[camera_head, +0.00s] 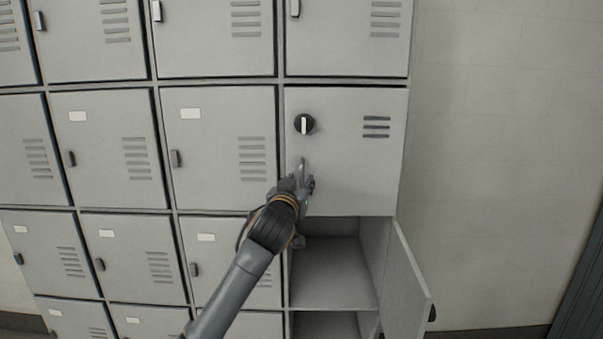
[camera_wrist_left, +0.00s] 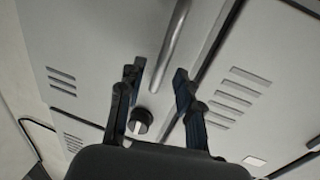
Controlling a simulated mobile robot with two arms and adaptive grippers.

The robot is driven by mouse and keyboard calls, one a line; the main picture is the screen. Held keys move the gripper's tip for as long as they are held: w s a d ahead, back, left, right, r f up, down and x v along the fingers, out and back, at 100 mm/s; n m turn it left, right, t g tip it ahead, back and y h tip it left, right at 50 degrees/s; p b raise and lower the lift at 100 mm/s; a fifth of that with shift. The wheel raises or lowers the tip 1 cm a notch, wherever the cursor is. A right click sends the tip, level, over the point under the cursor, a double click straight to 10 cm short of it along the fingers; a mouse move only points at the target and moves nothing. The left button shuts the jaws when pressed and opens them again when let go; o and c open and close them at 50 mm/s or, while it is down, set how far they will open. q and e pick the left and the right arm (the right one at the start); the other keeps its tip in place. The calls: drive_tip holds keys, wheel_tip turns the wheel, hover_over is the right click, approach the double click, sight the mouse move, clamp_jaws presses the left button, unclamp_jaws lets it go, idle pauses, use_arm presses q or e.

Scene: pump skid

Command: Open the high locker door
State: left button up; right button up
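The high locker door (camera_head: 350,180) is a grey panel in the right column and looks shut. It has a round black knob (camera_head: 304,124) with a pale grip, and a slim upright metal bar handle (camera_head: 302,163) below it. My left gripper (camera_head: 299,180) is at the lower end of the handle. In the left wrist view, my left gripper (camera_wrist_left: 157,72) is open, and the handle (camera_wrist_left: 178,40) runs between its fingers in the picture. I cannot tell whether they touch it. The knob (camera_wrist_left: 138,122) shows there near the palm. My right gripper is not in view.
Below this door is an open, empty-looking compartment (camera_head: 330,285), its door (camera_head: 405,285) swung out to the right. Other shut lockers (camera_head: 218,140) fill the left and top. A bare wall (camera_head: 490,170) is at the right.

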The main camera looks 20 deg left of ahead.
use_arm(q)
drive_tip(key=shift+w+a+p, duration=0.1)
drive_tip(key=shift+w+p, duration=0.25)
drive_tip(key=shift+w, duration=1.1)
clamp_jaws()
